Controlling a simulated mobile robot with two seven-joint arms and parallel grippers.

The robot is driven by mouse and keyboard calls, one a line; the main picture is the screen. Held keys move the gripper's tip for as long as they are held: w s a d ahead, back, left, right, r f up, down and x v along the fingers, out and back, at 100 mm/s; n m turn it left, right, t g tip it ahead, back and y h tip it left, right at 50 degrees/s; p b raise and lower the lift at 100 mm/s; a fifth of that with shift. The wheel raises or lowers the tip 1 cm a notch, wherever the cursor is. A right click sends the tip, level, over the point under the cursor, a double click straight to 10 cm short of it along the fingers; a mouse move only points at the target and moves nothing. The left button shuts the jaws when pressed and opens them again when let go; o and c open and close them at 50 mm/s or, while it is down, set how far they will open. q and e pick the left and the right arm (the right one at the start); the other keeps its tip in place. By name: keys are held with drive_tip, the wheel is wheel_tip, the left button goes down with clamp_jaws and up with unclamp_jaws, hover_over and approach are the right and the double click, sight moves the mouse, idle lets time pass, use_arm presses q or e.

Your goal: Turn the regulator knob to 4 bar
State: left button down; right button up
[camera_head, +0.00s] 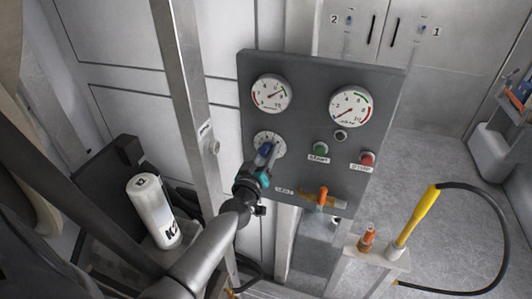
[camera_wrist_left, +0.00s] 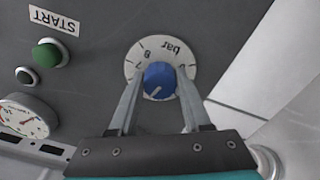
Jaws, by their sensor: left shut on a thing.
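The regulator knob is a blue knob (camera_wrist_left: 159,80) on a white dial plate marked "bar" (camera_wrist_left: 178,52), seen close in the left wrist view. In the head view the dial plate (camera_head: 268,139) sits below the left gauge on the grey panel. My left gripper (camera_wrist_left: 159,88) is shut on the knob, one finger on each side. It also shows in the head view (camera_head: 262,160), where it hides part of the knob. A light mark shows on the knob's face; which number it points at is too small to tell. My right gripper is not in view.
The grey panel (camera_head: 300,75) also carries a left gauge (camera_head: 271,93), a right gauge (camera_head: 350,106), a green START button (camera_head: 321,148), a red button (camera_head: 367,158) and an orange-handled valve (camera_head: 322,196). A white cylinder (camera_head: 153,210) stands at the left.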

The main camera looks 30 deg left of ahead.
use_arm(q)
drive_tip(key=n, duration=0.3)
drive_tip(key=shift+n, duration=1.9)
drive_tip(key=shift+c, duration=1.8)
unclamp_jaws()
drive_tip(key=shift+s, duration=0.1)
drive_tip(key=v, duration=1.5)
drive_tip(key=shift+d, duration=0.15)
